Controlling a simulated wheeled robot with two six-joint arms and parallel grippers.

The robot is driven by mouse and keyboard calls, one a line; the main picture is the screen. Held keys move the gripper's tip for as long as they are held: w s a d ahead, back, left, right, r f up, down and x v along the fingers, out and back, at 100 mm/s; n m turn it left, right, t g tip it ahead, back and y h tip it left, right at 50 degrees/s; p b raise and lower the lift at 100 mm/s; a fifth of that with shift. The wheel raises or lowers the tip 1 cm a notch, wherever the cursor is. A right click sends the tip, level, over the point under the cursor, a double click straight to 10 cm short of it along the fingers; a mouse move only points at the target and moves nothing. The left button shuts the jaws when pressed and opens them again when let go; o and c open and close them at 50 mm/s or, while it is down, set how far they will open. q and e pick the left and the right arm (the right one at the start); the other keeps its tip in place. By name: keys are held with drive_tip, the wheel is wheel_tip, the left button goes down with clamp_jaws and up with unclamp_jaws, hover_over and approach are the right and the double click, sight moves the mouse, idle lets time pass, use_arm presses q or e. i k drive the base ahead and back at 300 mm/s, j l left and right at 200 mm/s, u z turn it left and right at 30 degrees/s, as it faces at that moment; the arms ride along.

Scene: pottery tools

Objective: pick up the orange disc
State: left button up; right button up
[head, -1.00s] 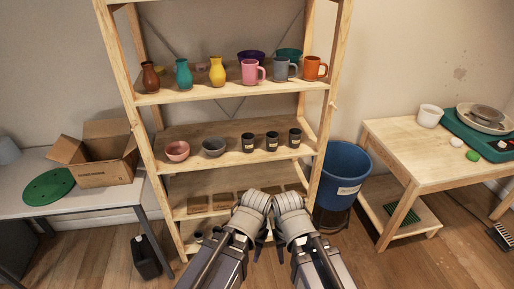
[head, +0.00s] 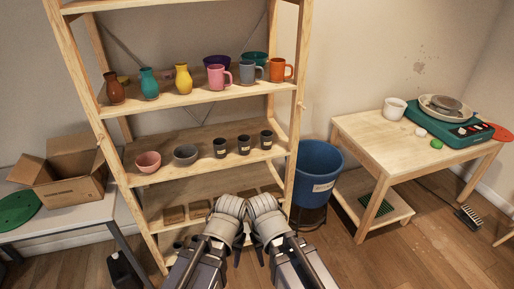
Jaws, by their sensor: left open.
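An orange-red disc (head: 501,133) shows at the far right of the head view, at the right end of the wooden table beside the green pottery wheel. It looks flat and thin. Part of it is hidden behind the wheel. My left gripper (head: 238,256) is at the bottom middle, in front of the shelf, open and with nothing seen in it. My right gripper (head: 262,256) is close beside it; its fingers are too small and overlapped to judge. Both grippers are far from the disc.
The wooden shelf (head: 200,99) with vases, mugs and bowls stands before me. A blue bin (head: 318,168) stands between it and the wooden table (head: 378,135). The table holds a white cup (head: 394,109) and the green wheel (head: 455,130). Open floor (head: 400,262) lies at the lower right.

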sight(501, 134)
drive_tip(key=z, duration=1.8)
